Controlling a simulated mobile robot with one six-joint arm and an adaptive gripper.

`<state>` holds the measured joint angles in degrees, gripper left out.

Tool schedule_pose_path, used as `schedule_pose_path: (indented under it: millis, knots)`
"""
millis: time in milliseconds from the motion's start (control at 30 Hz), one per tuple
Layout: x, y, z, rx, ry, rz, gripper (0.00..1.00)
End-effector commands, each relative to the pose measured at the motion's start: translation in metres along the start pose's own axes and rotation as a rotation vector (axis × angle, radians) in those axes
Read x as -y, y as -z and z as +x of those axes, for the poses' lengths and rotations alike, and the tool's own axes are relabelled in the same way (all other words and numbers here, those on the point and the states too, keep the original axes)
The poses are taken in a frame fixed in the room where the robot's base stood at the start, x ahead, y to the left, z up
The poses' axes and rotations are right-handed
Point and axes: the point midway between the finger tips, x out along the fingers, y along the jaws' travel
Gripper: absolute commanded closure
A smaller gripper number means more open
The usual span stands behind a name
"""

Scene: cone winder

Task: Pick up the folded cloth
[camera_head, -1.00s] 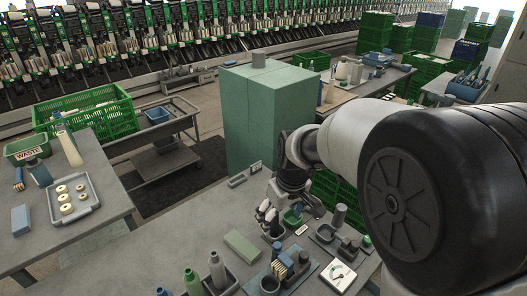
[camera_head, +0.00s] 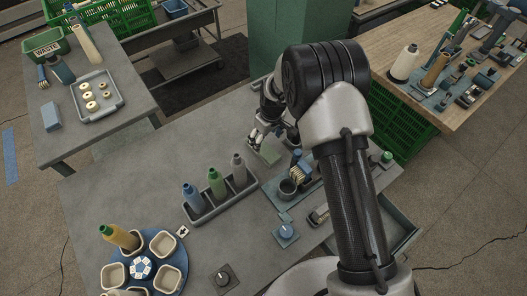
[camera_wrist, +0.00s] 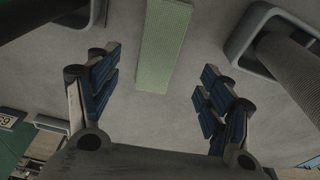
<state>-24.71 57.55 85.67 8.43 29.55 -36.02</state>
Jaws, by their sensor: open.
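The folded cloth appears to be the flat pale green rectangle (camera_head: 268,153) lying on the grey bench. In the wrist view the green folded cloth (camera_wrist: 164,45) lies ahead, between the lines of my two fingers and apart from both. My gripper (camera_head: 259,138) is above the bench by the cloth, partly hiding it in the head view. In the wrist view my gripper (camera_wrist: 157,88) is open and empty, its blue-padded fingers wide apart. The gap between fingertips and cloth is hard to judge.
A rack with several bottles (camera_head: 219,198) stands left of the cloth. A blue mat with a dark cup (camera_head: 287,188) and brush lies nearer. In the wrist view, a grey holder with a dark cylinder (camera_wrist: 278,45) stands right of the cloth.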

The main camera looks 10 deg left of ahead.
Motion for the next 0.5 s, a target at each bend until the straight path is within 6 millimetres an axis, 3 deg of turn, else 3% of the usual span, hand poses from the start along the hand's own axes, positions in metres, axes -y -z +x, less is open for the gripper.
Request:
schedule_pose_path:
  millis: [100,367,500]
  knots:
    - [0.0,0.0,0.017,0.0,0.0,0.0,0.27]
    - [-0.001,0.0,0.031,-0.001,-0.001,0.0,0.27]
    - [-0.002,0.0,0.052,0.001,0.0,0.0,0.27]
